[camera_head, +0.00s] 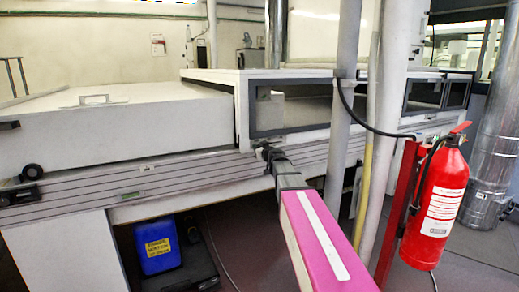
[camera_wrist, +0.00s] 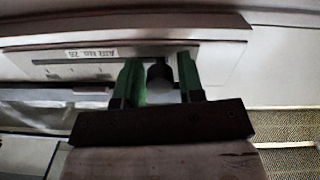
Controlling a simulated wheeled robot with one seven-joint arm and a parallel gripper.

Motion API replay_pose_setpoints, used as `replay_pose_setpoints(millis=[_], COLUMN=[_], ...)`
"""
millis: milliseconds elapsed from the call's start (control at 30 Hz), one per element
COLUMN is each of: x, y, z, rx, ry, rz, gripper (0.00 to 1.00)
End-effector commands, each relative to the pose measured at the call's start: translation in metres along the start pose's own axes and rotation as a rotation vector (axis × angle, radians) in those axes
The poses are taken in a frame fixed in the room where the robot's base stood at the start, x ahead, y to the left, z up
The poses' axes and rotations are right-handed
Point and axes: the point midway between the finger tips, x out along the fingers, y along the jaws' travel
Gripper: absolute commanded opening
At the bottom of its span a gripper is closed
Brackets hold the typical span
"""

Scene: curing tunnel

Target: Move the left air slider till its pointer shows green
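In the wrist view my gripper (camera_wrist: 161,78) has two green fingers standing apart. A dark round knob (camera_wrist: 160,73) sits between them, close to the left finger, with a narrow gap at the right one. I cannot tell if it touches either finger. Beside it is a pale panel (camera_wrist: 215,60) with an upside-down label (camera_wrist: 90,53) and a thin dark slot line (camera_wrist: 75,62). No pointer or green mark can be made out. In the head view my gripper (camera_head: 266,152) is at the rail under the tunnel's dark-framed window; the knob is hidden there.
The tunnel housing (camera_head: 212,75) and a grey ribbed rail (camera_head: 100,188) run across the view. Light posts (camera_head: 343,95) stand right of my arm. A red fire extinguisher (camera_head: 437,200) stands farther right. A blue container (camera_head: 157,246) sits below the rail.

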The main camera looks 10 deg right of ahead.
Motion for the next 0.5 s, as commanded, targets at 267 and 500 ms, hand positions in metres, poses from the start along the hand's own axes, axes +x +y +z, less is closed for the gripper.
replay_pose_setpoints(millis=[267,500], x=[0.000,0.002], y=[0.002,0.030], z=[0.000,0.005], rx=[0.000,0.000], ry=[0.000,0.000], rz=[0.001,0.002], gripper=[0.00,0.00])
